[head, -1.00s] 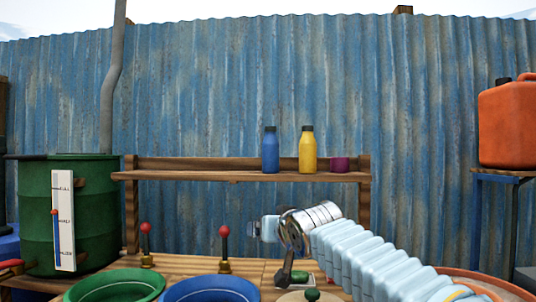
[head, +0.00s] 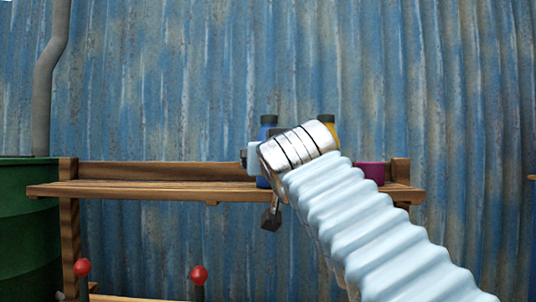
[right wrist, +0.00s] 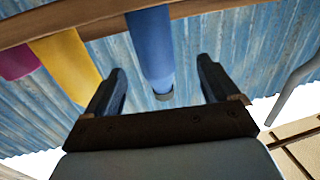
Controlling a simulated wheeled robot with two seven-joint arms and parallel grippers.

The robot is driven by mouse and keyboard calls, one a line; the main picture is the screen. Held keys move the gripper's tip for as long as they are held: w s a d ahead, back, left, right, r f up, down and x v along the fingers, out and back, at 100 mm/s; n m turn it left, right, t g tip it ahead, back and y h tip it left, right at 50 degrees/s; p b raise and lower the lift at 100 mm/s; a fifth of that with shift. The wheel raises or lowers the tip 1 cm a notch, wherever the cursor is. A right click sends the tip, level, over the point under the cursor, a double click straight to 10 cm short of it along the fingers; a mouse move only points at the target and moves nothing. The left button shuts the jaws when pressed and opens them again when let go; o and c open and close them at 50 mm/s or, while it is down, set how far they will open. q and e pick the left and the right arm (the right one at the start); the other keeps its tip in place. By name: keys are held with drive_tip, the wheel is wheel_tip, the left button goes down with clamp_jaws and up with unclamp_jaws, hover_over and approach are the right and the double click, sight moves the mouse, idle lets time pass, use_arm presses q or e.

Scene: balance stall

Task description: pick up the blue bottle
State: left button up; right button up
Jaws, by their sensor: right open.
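The blue bottle (head: 268,124) with a dark cap stands on the wooden shelf, partly hidden behind my right wrist in the head view. In the right wrist view, which looks upside down, the blue bottle (right wrist: 150,45) shows between the two fingers of my right gripper (right wrist: 160,78). The gripper is open, with a gap on each side of the bottle and no visible contact. I cannot tell how deep the bottle sits between the fingers. In the head view my right wrist hides most of the gripper. My left gripper is not in view.
A yellow bottle (right wrist: 66,62) stands beside the blue one, with a purple cup (head: 370,173) beyond it. The wooden shelf (head: 140,189) is bare to the left. A corrugated wall (head: 160,80) rises behind. Two red-knobbed levers (head: 198,274) stand below, and a green drum (head: 25,230) is at left.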

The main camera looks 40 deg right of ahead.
drive_tip(key=p+x, duration=0.1)
drive_tip(key=x, duration=0.4)
drive_tip(key=p+x, duration=0.1)
drive_tip(key=x, duration=0.3)
drive_tip(key=shift+d+p, duration=0.35)
drive_tip(key=shift+d, duration=0.15)
drive_tip(key=shift+w+f, duration=0.1)
drive_tip(key=shift+w, duration=0.15)
drive_tip(key=c, duration=1.3)
drive_tip(key=shift+o, duration=0.2)
